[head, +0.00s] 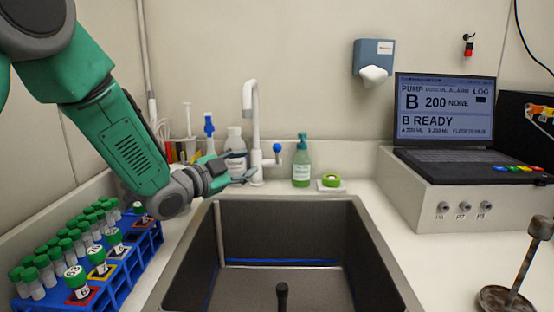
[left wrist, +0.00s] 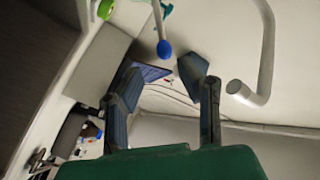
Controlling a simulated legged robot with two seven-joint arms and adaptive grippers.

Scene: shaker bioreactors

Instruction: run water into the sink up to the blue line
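The dark sink (head: 215,222) is in the middle of the head view. A blue line (head: 210,262) runs low around its inner walls; I cannot tell whether water lies on the bottom. The white tap (head: 252,125) stands behind the sink, with no stream visible from its spout. Its lever ends in a blue knob (head: 277,148). My left gripper (head: 245,178) is beside the tap's base, left of the knob. In the left wrist view, its fingers (left wrist: 160,85) are apart and empty, with the blue knob (left wrist: 164,49) beyond them and the spout (left wrist: 250,95) at right. My right gripper is not in view.
A blue rack (head: 125,262) of green-capped tubes stands left of the sink. Bottles (head: 235,145) and a green soap pump (head: 301,165) stand behind it. A grey console (head: 450,190) carries a laptop at right. A dark upright post (head: 282,296) shows in the sink.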

